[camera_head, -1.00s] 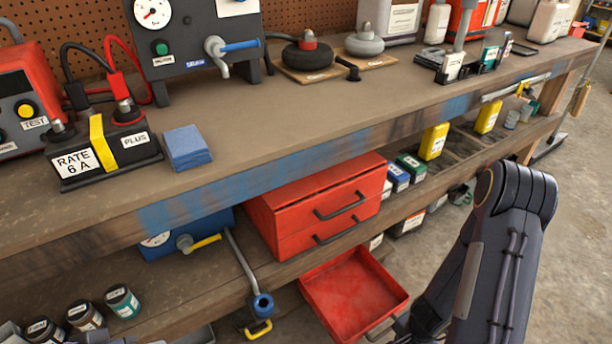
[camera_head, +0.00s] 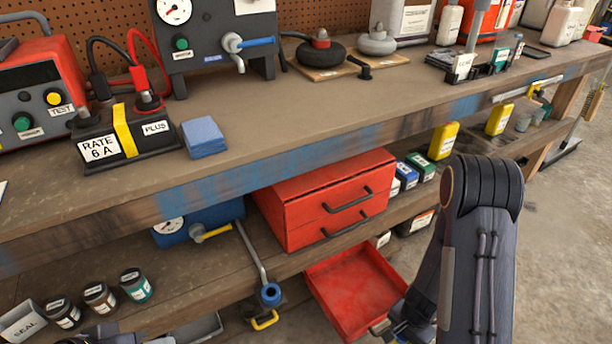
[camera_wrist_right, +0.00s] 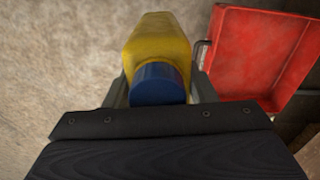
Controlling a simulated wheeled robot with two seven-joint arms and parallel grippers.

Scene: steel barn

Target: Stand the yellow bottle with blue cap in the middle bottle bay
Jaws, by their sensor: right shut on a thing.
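The yellow bottle with its blue cap shows in the right wrist view: yellow body (camera_wrist_right: 160,42), blue cap (camera_wrist_right: 157,84). My right gripper (camera_wrist_right: 162,88) is shut on it, with a finger on each side near the cap. In the head view my right arm comes in at the lower right, and the held bottle is not visible there. Two other yellow bottles (camera_head: 443,141) (camera_head: 499,119) stand apart on the lower shelf at the right. The gap between them looks free, but my arm hides part of that area and bay dividers are unclear. My left gripper is not identifiable.
A red open tray (camera_head: 338,296) sticks out below the red drawer cabinet (camera_head: 315,205); it also shows beside the bottle in the wrist view (camera_wrist_right: 228,60). The bench top (camera_head: 290,110) overhangs the shelf. Small boxes (camera_head: 420,166) stand left of the yellow bottles. Floor is clear at right.

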